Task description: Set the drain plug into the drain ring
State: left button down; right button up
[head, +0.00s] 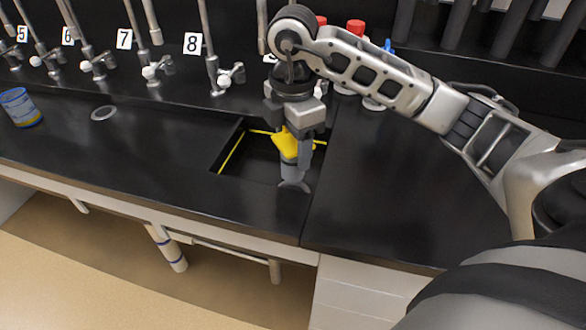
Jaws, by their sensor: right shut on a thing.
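My right gripper (296,150) points down over the dark recessed sink (232,163) in the black counter. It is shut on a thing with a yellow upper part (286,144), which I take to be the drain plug. A grey part with a flared lower end (294,184) shows below the fingers; I cannot tell whether it belongs to the plug or stands in the sink. No drain ring can be made out for certain in the sink; the gripper and arm cover part of it. My left gripper is not in view.
Taps (220,77) with numbered cards line the back left. A flat silver ring (104,112) lies in the counter at left, near a blue and yellow tin (20,108). Red-topped fittings (355,27) stand behind my right arm. The counter front is clear.

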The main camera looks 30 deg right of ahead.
aim_at(293, 168)
notch_tip(293, 168, down, 5)
jog(key=shift+f, duration=0.2)
dwell(0.3)
jog(key=shift+f, duration=0.3)
jog(key=o, duration=1.3)
jog(key=shift+c, duration=0.2)
